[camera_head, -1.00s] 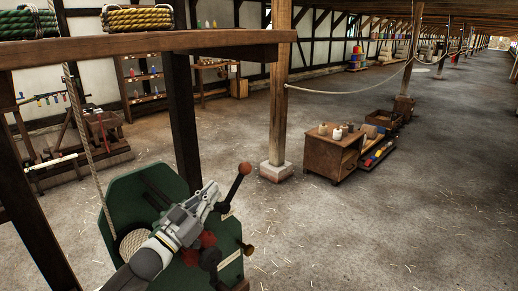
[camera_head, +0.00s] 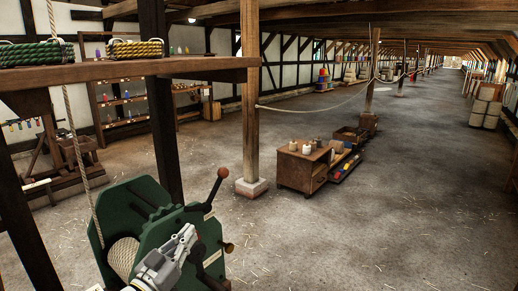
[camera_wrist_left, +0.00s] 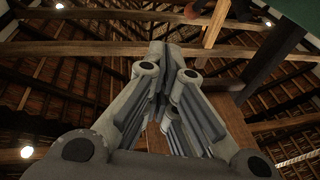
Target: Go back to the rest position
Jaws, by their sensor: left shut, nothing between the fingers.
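My left gripper (camera_head: 186,238) is low in the head view, in front of the green winch-like machine (camera_head: 128,212). It is shut and empty. In the left wrist view its closed fingers (camera_wrist_left: 165,75) point up toward the roof beams, with nothing between them. The machine has a lever with a reddish-brown knob (camera_head: 222,172) just above and right of the gripper. I cannot tell whether the gripper touches the machine. My right gripper is in neither view.
A wooden beam shelf (camera_head: 130,70) with coiled ropes (camera_head: 135,49) spans the upper left. A rope hangs from above to the machine. A wooden post (camera_head: 250,110) stands at centre, with a small cabinet (camera_head: 302,166) right of it.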

